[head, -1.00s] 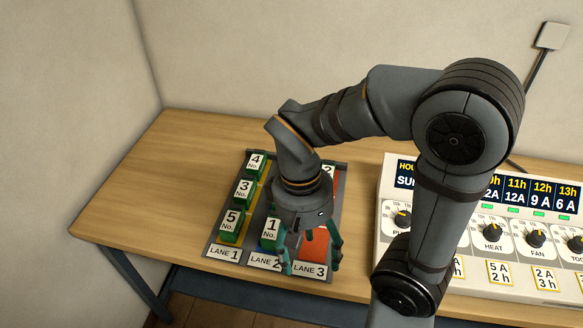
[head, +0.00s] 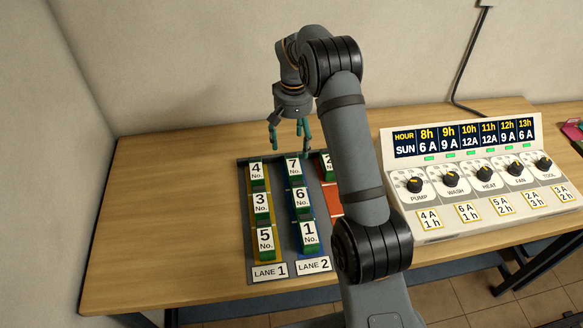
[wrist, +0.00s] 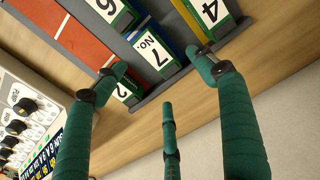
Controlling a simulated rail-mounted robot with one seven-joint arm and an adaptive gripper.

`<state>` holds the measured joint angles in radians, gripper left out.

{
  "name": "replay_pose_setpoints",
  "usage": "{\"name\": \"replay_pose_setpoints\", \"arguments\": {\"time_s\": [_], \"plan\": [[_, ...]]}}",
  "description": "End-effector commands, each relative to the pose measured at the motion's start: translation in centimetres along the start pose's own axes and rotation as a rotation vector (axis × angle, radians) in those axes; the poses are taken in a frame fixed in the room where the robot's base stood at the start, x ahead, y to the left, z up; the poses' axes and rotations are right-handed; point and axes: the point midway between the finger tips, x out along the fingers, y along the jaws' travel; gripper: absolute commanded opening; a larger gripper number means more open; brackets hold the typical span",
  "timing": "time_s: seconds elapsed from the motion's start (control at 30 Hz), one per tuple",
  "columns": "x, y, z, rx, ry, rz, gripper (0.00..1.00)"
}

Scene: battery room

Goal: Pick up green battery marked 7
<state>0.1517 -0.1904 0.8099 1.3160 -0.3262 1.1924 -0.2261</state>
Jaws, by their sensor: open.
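The green battery marked 7 (head: 294,168) stands at the back end of the blue middle lane in the tray (head: 286,214). Its white label shows "7 No." and also appears in the wrist view (wrist: 155,49). My gripper (head: 289,145) is open and empty, above and just behind the back edge of the tray near battery 7. In the wrist view its green fingers (wrist: 165,82) are spread, with battery 7 beyond and between the two upper fingertips. No finger visibly touches a battery.
Batteries 6 (head: 300,199) and 1 (head: 309,236) stand in front of 7. Batteries 4 (head: 257,172), 3 (head: 262,206) and 5 (head: 265,241) fill the left lane. Battery 2 (head: 327,163) is partly hidden by my arm. A control panel (head: 465,185) stands right.

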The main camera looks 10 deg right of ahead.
Motion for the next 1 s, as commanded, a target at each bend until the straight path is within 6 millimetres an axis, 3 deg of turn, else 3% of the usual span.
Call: {"name": "replay_pose_setpoints", "arguments": {"time_s": [0.2, 0.47, 0.7, 1.0], "plan": [[3.2, 0.4, 0.1, 0.0, -0.004, 0.002, 0.71], [5.3, 0.4, 0.5, 0.001, -0.005, 0.002, 0.71], [8.8, 0.5, 0.8, 0.001, -0.003, 0.001, 0.71], [9.5, 0.4, 0.7, 0.002, 0.001, 0.001, 0.71]]}}
